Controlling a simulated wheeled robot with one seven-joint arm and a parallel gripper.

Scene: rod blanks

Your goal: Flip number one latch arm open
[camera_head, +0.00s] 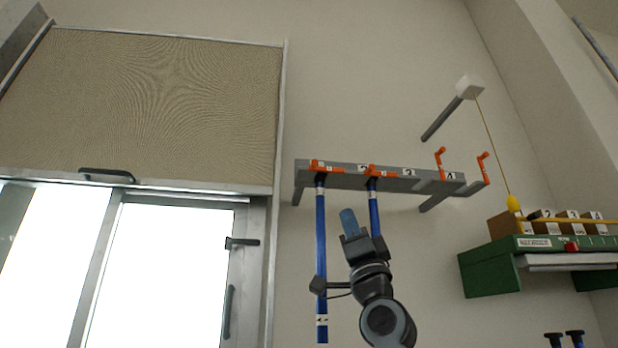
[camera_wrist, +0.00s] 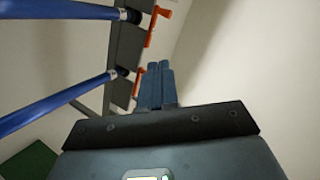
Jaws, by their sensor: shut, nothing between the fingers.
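The number one latch arm (camera_head: 328,169) is orange and lies flat along the left end of a grey rack bar (camera_head: 430,185) on the wall. A second orange latch arm (camera_head: 381,173) also lies along the bar; two others (camera_head: 440,162) stand raised toward the right. My gripper (camera_head: 348,220) is shut and empty, below the bar, between the two blue rods in the picture and apart from the latches. In the wrist view, its blue fingertips (camera_wrist: 158,68) appear close to an orange latch (camera_wrist: 138,82), with another latch (camera_wrist: 158,26) farther up; their numbers cannot be read.
A long blue rod (camera_head: 321,235) hangs under the left latch, another (camera_head: 374,207) under the second. A green shelf (camera_head: 490,271) with numbered blocks stands at right. A window (camera_head: 165,265) with a blind fills the left.

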